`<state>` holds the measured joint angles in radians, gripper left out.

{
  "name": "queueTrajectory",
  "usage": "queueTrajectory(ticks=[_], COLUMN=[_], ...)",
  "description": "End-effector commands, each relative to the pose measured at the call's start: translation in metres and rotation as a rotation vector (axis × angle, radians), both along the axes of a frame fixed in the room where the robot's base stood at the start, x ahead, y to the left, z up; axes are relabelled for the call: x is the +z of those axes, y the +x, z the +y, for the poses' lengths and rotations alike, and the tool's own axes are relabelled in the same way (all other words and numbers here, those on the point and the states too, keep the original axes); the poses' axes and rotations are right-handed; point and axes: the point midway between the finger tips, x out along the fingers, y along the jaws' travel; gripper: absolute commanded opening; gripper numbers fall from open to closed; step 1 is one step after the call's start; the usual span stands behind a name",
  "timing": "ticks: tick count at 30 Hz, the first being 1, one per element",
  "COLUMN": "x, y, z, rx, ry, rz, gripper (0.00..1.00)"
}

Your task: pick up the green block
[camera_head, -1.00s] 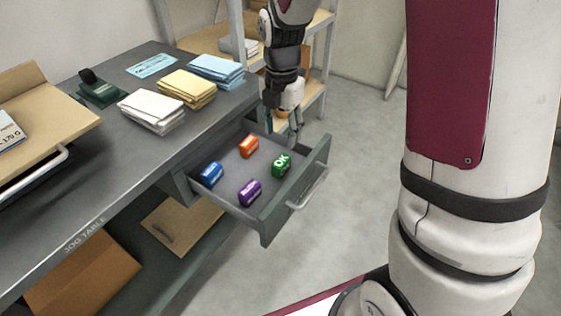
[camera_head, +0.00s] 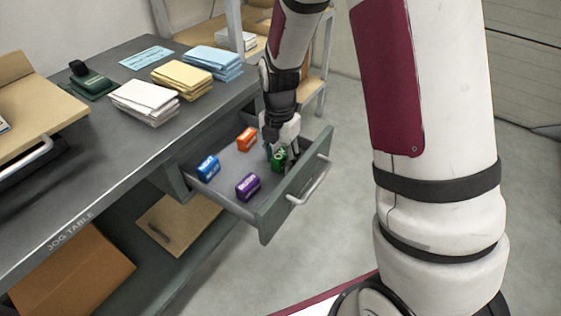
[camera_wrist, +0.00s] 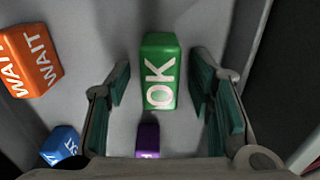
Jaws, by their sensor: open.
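The green block (camera_wrist: 160,72), marked "OK", lies in the open drawer (camera_head: 222,205). In the head view the green block (camera_head: 277,160) is partly hidden by my gripper (camera_head: 282,158), which has come down over it near the drawer's front. In the wrist view my gripper (camera_wrist: 165,95) is open, with one finger on each side of the green block's line. The block lies between and a little beyond the fingertips, apart from both. I cannot tell the exact height of the fingertips above the drawer floor.
An orange "WAIT" block (camera_head: 246,139), a blue block (camera_head: 208,167) and a purple block (camera_head: 248,186) share the drawer. The drawer's front panel (camera_head: 300,185) stands close to my gripper. Paper stacks (camera_head: 145,101) lie on the table (camera_head: 110,150) above.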

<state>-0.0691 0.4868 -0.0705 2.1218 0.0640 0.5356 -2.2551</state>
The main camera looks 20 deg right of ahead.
Motion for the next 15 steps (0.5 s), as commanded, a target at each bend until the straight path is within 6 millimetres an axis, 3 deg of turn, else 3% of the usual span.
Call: queueTrajectory(ticks=[5, 12, 15], x=[0.0000, 0.0002, 0.0002], y=[0.0002, 0.0003, 0.0003], z=[-0.0001, -0.0002, -0.0002], rx=[0.000, 0.000, 0.000], ry=[0.000, 0.000, 0.001], rz=[-0.001, -0.001, -0.001], gripper=[0.48, 0.00, 0.00])
